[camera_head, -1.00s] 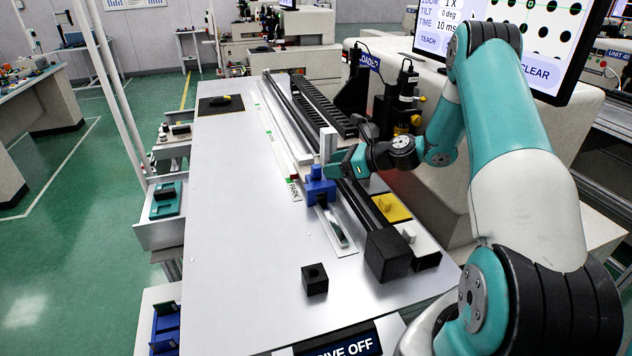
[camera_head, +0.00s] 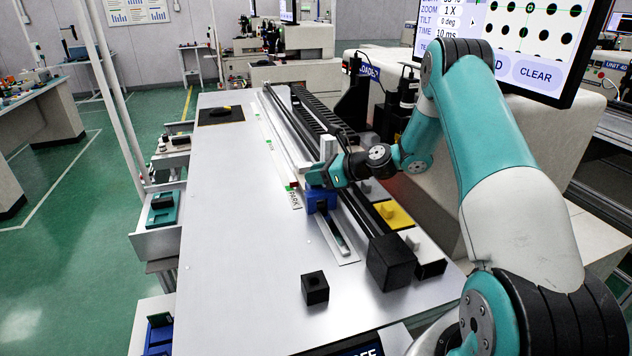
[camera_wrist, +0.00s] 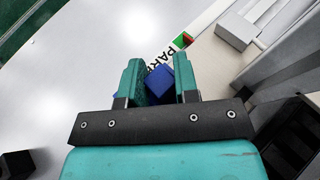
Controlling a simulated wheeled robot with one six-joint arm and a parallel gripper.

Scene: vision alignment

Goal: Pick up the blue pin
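The blue pin, a blue block with a raised upper part, (camera_head: 319,203) stands on the table beside the dark rail, near the PARK label. My gripper (camera_head: 320,176) is at its top in the head view and hides part of it. In the wrist view, my gripper's two teal fingers (camera_wrist: 161,80) stand apart, with blue (camera_wrist: 157,84) showing between them. The blue looks turned at an angle to the fingers. I cannot tell whether the fingers touch it.
A long dark rail (camera_head: 358,222) runs along the table (camera_head: 235,230), ending in a large black block (camera_head: 389,262). A yellow block (camera_head: 394,214) lies right of it. A small black cube (camera_head: 315,288) stands at the front. The left of the table is mostly clear.

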